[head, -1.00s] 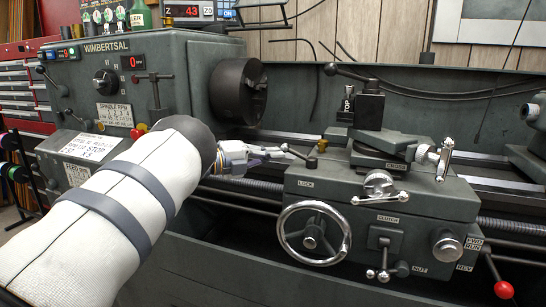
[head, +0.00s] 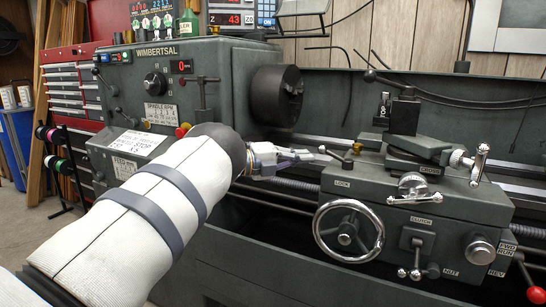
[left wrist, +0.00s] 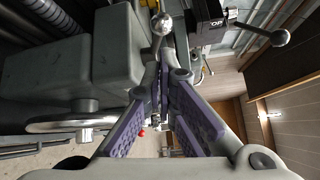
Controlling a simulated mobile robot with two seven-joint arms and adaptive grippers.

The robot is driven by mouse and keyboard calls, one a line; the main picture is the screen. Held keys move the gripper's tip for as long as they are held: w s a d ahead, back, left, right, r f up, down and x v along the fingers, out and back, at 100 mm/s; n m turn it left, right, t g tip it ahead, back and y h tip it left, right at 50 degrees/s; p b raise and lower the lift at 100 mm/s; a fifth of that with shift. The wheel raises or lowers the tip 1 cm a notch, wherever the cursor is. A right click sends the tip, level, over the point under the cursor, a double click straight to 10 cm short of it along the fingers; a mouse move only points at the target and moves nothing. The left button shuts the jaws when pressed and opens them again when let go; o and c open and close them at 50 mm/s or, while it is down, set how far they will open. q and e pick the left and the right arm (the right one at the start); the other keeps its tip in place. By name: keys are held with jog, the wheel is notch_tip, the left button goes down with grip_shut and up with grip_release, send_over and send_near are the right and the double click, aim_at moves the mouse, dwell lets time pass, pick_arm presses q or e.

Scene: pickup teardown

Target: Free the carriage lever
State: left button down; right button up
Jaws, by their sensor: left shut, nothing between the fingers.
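The carriage lever (head: 335,155) is a short dark rod with a ball end on top of the grey carriage (head: 395,185), above the LOCK label. A small brass knob (head: 357,148) stands just beside its pivot. My left gripper (head: 311,155) is shut and empty at the left of the lever's ball end; whether it touches the lever cannot be told. In the left wrist view the purple-padded fingers (left wrist: 162,72) come together, with a shiny ball knob (left wrist: 161,24) just beyond their tips. My right gripper is not in view.
The large handwheel (head: 348,231) is on the carriage front. The tool post (head: 404,115) and chrome cross-slide handle (head: 479,165) stand to the right of the lever. The dark chuck (head: 277,95) is behind to the left. The space just above the lever looks clear.

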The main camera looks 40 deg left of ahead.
pick_arm(q)
jog(key=a+b, duration=0.3)
jog(key=a, duration=0.5)
jog(key=shift+a+f, duration=0.3)
jog(key=shift+f, duration=0.15)
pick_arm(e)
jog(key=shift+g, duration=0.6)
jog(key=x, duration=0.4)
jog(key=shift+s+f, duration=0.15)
